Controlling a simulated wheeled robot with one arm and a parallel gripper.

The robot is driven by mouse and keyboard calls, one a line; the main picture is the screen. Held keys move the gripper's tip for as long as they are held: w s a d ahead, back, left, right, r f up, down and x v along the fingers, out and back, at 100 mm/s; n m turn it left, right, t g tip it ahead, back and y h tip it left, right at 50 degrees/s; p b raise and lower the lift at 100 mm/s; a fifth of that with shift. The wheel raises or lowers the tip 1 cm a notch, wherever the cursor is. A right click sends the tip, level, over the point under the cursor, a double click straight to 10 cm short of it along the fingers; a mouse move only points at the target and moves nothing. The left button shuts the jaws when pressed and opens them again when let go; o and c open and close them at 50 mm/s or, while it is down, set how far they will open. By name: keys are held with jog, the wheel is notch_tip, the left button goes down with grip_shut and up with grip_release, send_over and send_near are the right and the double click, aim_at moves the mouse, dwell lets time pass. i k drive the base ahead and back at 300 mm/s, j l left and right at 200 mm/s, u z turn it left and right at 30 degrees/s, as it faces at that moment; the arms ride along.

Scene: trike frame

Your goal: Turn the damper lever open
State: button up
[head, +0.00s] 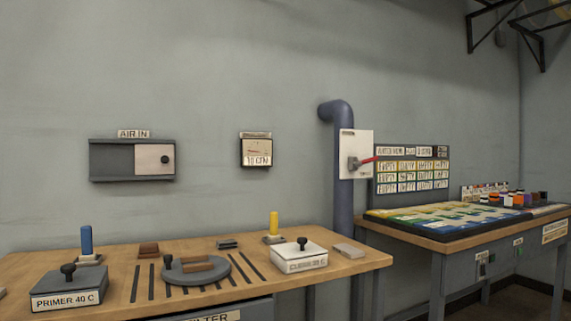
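The damper lever (369,160) is a short red handle on a grey pivot. It is mounted on a white plate (355,143) fixed to a blue-grey pipe (343,203) on the wall. The lever points right and slightly up, close to level. A dark slot shows near the top of the plate. Any marks for open or closed are too small to read. My gripper is not in view.
A wooden bench (345,263) with slots, a PRIMER 40 C box (68,288) and a white knobbed box (300,256) stands below. A second table (455,241) with coloured cards is at right.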

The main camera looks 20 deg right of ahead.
aim_at(358, 163)
jog(key=i+l+z, duration=0.15)
jog(key=l, duration=0.25)
jog(key=i+l+z, duration=0.15)
jog(key=l, duration=0.2)
jog(key=i+l+z, duration=0.15)
jog(key=l, duration=0.2)
